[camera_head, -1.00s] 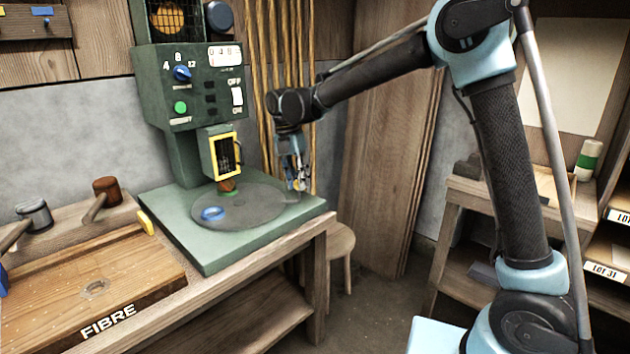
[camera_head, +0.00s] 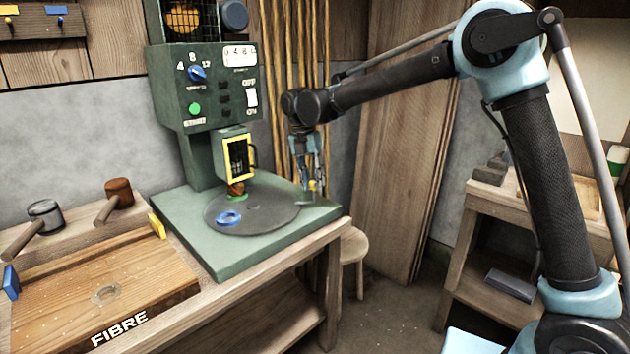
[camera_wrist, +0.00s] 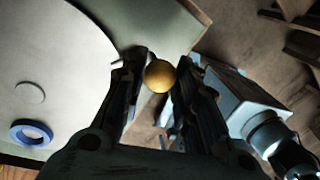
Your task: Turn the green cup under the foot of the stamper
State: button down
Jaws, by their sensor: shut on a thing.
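The green stamper (camera_head: 205,95) stands on the bench with a round grey disc (camera_head: 265,213) on its base. Its brown foot (camera_head: 236,188) hangs low over the disc. The green cup (camera_head: 238,197) shows just below the foot in the head view; I cannot tell whether it is centred. A blue ring-shaped cup (camera_head: 229,218) lies on the disc's front left part, and it also shows in the wrist view (camera_wrist: 17,135). My gripper (camera_head: 312,182) is at the disc's right side, shut on a round yellow knob (camera_wrist: 160,76). The knob's lower part is hidden.
A wooden board marked FIBRE (camera_head: 105,285) and two mallets (camera_head: 118,193) are left of the stamper. A stool (camera_head: 353,248) stands below the bench's right end. A shelf (camera_head: 500,215) stands on the right.

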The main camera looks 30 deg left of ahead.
jog(key=shift+w+a, duration=0.1)
jog(key=shift+w, duration=0.25)
jog(key=c, duration=1.3)
grip_release()
jog(key=shift+c, duration=0.2)
jog(key=shift+o, duration=0.6)
jog(key=shift+s, duration=0.1)
jog(key=shift+r, duration=0.1)
notch_tip(320, 180, up, 12)
jog(key=a, duration=0.2)
jog(key=shift+a+f, duration=0.15)
jog(key=shift+f, duration=0.1)
jog(key=shift+s, duration=0.1)
